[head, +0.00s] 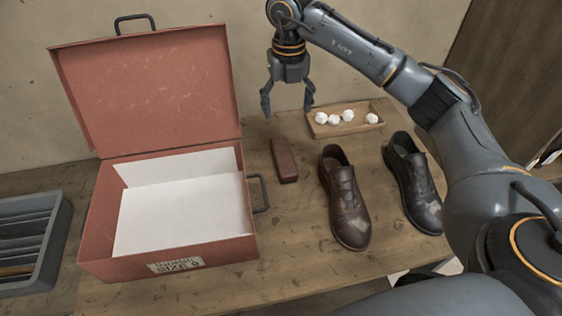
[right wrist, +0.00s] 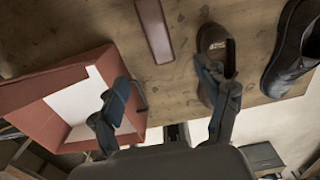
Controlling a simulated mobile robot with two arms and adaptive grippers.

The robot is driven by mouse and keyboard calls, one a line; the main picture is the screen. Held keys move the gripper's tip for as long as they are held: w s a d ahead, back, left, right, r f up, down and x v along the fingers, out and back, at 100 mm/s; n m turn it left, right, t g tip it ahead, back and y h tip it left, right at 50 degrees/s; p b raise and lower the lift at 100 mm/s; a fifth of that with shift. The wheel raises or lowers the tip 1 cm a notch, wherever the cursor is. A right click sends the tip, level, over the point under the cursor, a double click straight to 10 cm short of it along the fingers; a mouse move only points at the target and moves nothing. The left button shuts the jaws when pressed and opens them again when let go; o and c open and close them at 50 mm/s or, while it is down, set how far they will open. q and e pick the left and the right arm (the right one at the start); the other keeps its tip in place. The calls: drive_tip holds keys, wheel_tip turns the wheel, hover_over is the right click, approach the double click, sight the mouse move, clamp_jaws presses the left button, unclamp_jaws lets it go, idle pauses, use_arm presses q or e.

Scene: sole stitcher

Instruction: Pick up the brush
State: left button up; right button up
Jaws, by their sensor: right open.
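The brush appears to be the reddish-brown oblong block (head: 285,160) lying on the table between the box and the shoes. It also shows at the top of the right wrist view (right wrist: 155,28). Bristles cannot be seen. My right gripper (head: 287,110) hangs with its fingers pointing down, above and behind the brush in the head view, and is open and empty. In the right wrist view its two fingers (right wrist: 162,78) are spread wide, and the brush lies beyond them, apart from them. My left gripper is not in view.
An open red box (head: 100,235) with white paper inside stands left of the brush. Two dark shoes (head: 345,195) (head: 413,180) are to the right. A shallow wooden tray (head: 345,129) with several white balls lies behind them. A grey slotted bin (head: 55,240) is at far left.

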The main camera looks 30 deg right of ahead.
wheel_tip(320, 180, down, 3)
drive_tip(key=b, duration=0.2)
hover_over(284, 155)
drive_tip(key=f, duration=0.8)
drive_tip(key=shift+s+d+f, duration=0.1)
drive_tip(key=shift+s+f, duration=0.2)
drive_tip(key=shift+f, duration=0.7)
drive_tip(key=shift+w+f, duration=0.1)
drive_tip(key=shift+f, duration=0.2)
drive_tip(key=f, duration=0.1)
drive_tip(key=f+p, duration=0.1)
drive_tip(key=f, duration=0.2)
drive_tip(key=shift+w+f+p, duration=0.25)
drive_tip(key=shift+p, duration=0.05)
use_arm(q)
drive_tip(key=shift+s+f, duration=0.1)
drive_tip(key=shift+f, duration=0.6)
